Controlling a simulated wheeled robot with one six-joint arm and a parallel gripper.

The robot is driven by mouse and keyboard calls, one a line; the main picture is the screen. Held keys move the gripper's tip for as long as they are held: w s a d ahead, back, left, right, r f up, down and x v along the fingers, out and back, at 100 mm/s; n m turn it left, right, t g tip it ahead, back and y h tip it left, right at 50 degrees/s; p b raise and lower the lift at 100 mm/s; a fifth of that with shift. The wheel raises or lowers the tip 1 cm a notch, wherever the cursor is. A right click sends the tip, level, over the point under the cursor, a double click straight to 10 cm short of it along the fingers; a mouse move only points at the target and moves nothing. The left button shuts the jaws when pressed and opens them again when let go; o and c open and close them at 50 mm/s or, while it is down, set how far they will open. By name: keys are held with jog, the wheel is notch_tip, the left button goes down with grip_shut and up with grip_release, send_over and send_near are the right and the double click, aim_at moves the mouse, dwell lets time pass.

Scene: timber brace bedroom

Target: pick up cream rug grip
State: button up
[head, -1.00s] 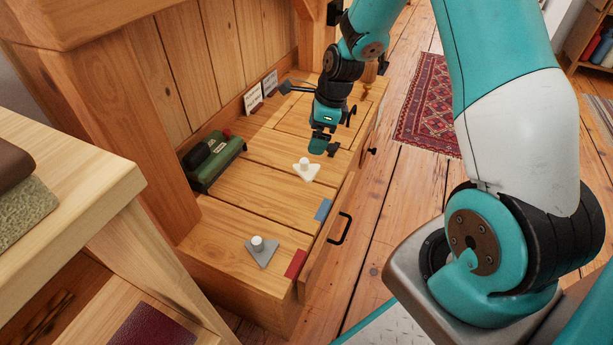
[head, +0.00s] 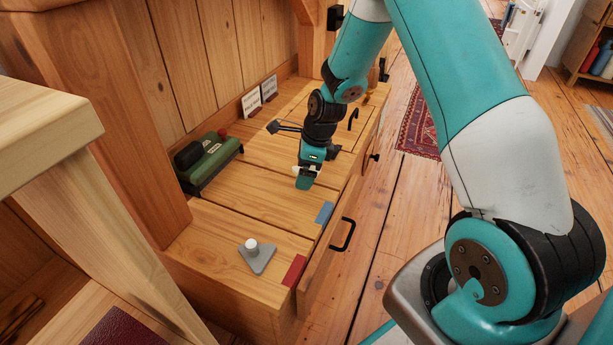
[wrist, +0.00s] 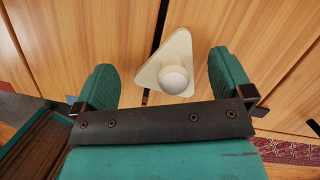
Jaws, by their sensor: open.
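The cream rug grip (wrist: 151,73) is a flat rounded triangle with a round pale knob, lying on the plank top. In the wrist view it is between my open fingers, its knob nearer the right finger, with gaps on both sides. My gripper (wrist: 160,66) is empty and points down over it. In the head view my gripper (head: 305,181) covers most of the rug grip, and only small pale edges show beside it. I cannot tell the height left between fingertips and wood.
A grey triangular grip (head: 258,262) with a white knob lies nearer on the planks, by a red tag (head: 294,270). A blue tag (head: 325,212) is on the front edge. A green box (head: 208,165) and two cards (head: 250,104) stand along the back. A pale table (head: 50,130) is at left.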

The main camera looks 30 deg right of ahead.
jog(key=shift+r, duration=0.1)
jog(key=c, duration=1)
